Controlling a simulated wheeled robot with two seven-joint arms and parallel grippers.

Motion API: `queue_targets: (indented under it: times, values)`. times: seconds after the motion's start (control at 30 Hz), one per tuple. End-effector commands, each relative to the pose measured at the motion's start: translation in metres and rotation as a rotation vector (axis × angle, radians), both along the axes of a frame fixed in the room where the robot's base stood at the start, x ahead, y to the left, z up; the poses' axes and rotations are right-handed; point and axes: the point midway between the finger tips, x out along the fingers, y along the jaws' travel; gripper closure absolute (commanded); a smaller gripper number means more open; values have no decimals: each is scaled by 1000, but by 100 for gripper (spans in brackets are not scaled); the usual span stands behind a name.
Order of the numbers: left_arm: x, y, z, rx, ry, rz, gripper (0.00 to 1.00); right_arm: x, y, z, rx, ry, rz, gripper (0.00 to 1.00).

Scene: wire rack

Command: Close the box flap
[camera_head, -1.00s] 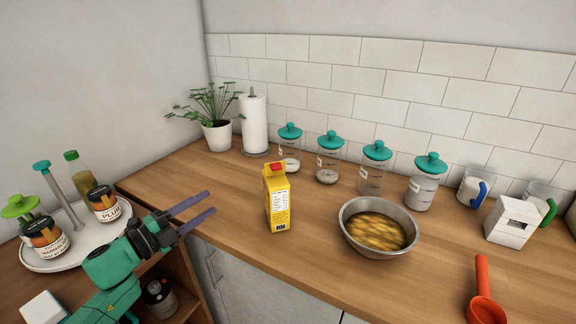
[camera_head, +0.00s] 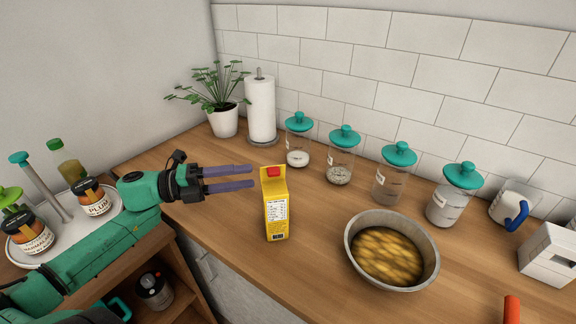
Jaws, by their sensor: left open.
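A yellow carton (camera_head: 277,212) with a red cap stands upright on the wooden counter, left of the metal bowl. A white box (camera_head: 550,257) sits at the right edge of the view, partly cut off; I cannot tell how its flap stands. My left gripper (camera_head: 254,176) is open and empty, its two purple fingers pointing right. Its fingertips are just left of the carton's top, and I cannot tell whether they touch it. My right gripper is out of view.
A metal bowl (camera_head: 431,259) of yellowish food stands right of the carton. Several teal-lidded glass jars (camera_head: 341,163) line the back. A potted plant (camera_head: 222,121) and paper towel roll (camera_head: 260,109) are in the corner. A white tray (camera_head: 21,256) holds jars at left.

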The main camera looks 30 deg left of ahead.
Motion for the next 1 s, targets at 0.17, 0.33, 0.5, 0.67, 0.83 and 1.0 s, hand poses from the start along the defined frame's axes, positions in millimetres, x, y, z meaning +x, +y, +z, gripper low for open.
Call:
queue_targets:
  times: [0.17,0.33,0.5,0.67,0.83,1.0]
  values:
    - [29,-40,3,4,-3,-4,52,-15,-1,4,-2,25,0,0]
    - [50,-66,2,1,-4,0,52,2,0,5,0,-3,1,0]
    - [59,-78,1,1,-2,1,52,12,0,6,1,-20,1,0]
    - [60,-80,0,1,1,1,52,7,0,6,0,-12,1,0]
    - [60,-80,0,1,1,1,72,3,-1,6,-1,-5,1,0]
    - [60,-80,0,1,1,1,100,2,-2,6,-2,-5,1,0]
